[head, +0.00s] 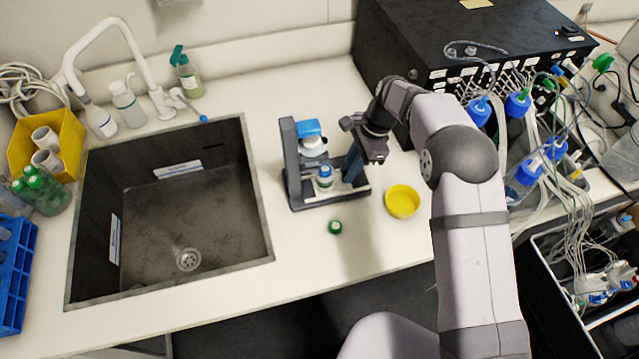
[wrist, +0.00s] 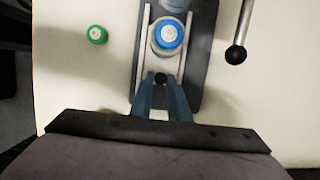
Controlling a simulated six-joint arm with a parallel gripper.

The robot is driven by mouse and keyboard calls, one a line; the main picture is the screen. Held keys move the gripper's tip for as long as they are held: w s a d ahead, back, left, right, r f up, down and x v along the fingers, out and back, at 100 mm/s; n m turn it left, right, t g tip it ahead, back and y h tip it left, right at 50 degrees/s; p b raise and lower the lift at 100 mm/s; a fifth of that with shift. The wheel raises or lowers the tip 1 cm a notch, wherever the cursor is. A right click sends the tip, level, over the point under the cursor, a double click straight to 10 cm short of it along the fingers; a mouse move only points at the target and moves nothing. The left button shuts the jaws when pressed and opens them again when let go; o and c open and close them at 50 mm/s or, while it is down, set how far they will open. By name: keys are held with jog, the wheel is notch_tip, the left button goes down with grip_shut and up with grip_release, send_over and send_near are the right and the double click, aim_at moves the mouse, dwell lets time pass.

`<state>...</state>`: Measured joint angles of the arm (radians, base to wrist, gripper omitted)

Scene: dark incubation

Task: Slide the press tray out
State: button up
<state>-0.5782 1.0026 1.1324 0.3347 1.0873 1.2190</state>
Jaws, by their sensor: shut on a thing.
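The press (head: 290,160) is a dark grey frame with a blue upper part, standing on the counter right of the sink. Its light tray (wrist: 146,50) lies low in the frame, with pale side rails and a small black knob (wrist: 160,79) at the near end. A vial with a blue cap (wrist: 169,34) stands upright on the tray; it also shows in the head view (head: 325,178). My gripper (wrist: 160,82) is shut on the black knob, one finger on each side. In the head view my gripper (head: 353,172) is at the press's right side and hides part of the tray.
A green cap (head: 335,227) lies in front of the press, and a yellow dish (head: 402,202) to its right. A lever with a black ball end (wrist: 237,52) shows beside the press. A black box (head: 430,50) with tubing stands behind. A sink (head: 170,215) is left.

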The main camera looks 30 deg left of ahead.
jog(key=shift+w+d, duration=1.7)
jog(key=o, duration=0.6)
jog(key=shift+d, duration=0.1)
jog(key=shift+s+p, duration=0.1)
jog(key=shift+p, duration=0.2)
jog(key=shift+s+a+p, duration=0.45)
jog(key=shift+s+a, duration=1.6)
jog(key=shift+a, duration=0.2)
